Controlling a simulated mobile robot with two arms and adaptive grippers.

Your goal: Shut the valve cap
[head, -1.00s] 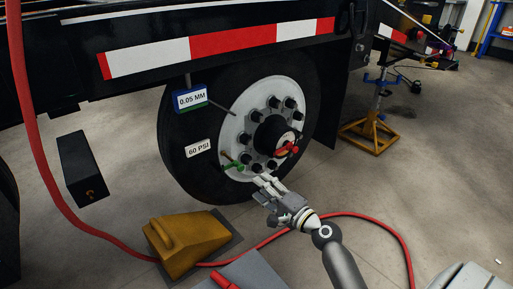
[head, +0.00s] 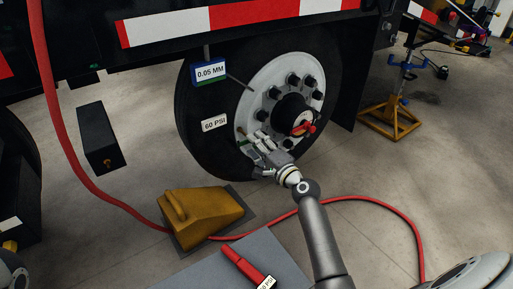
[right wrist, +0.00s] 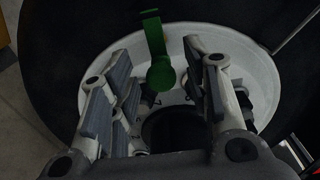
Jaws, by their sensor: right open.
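The green valve cap (right wrist: 161,74) shows in the right wrist view as a round disc with a green strap running up from it. It lies in the gap between my right gripper's fingers, with no visible contact. Behind it is the white wheel hub (head: 247,101) of the black tyre (head: 197,141). My right gripper (head: 256,146) is open at the hub's lower left; it also shows in the right wrist view (right wrist: 160,88), with finger pads on both sides of the cap. In the head view the gripper largely hides the cap. My left gripper is not in view.
A red-handled part (head: 305,129) sticks out of the hub centre. A yellow wheel chock (head: 205,218) stands at the front left. A red hose (head: 390,211) crosses the floor. A grey surface with a red tool (head: 243,262) is nearer. A yellow jack stand (head: 391,122) stands at right.

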